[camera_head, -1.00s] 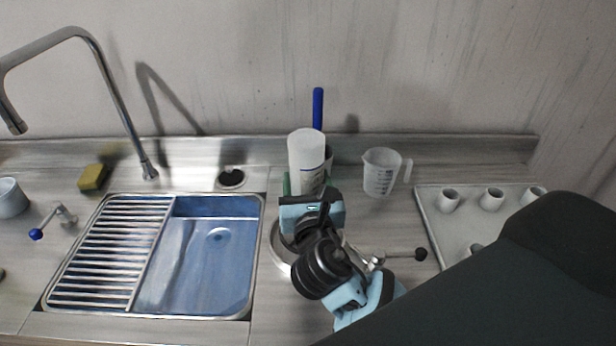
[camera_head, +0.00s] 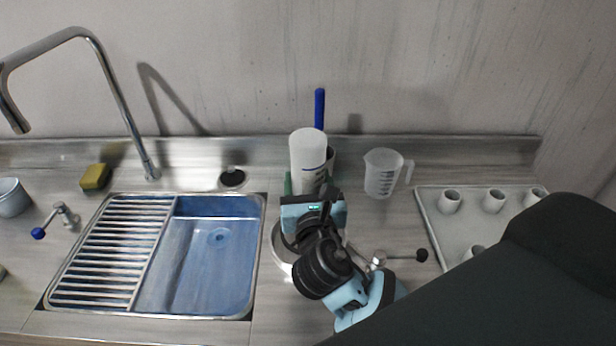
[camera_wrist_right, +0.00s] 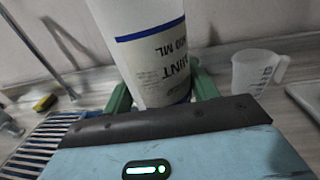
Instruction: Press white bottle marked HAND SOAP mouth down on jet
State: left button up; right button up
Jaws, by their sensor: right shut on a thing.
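A white bottle with blue lines (camera_head: 307,158) stands upright in line, its blank end up, in the head view. In the right wrist view the bottle (camera_wrist_right: 155,55) shows part of a label with "MINT" and a volume in ML, which looks upside down. The words HAND SOAP are not readable. My right gripper (camera_head: 309,188) is shut on the bottle, with a green finger on each side in the wrist view (camera_wrist_right: 163,92). A round metal rinser plate (camera_head: 279,247) lies partly under my right gripper. The jet and the bottle's mouth are hidden. My left gripper is not in view.
A sink (camera_head: 215,255) with a drain rack and a tall tap (camera_head: 110,80) is at left. A clear measuring jug (camera_head: 382,174) stands right of the bottle. A blue-handled brush (camera_head: 319,110) is behind it. A tray (camera_head: 437,222) with white cups is at right.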

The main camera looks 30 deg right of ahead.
aim_at(308, 164)
jog(key=shift+r, duration=0.1)
jog(key=shift+r, duration=2.4)
jog(key=shift+f, duration=0.1)
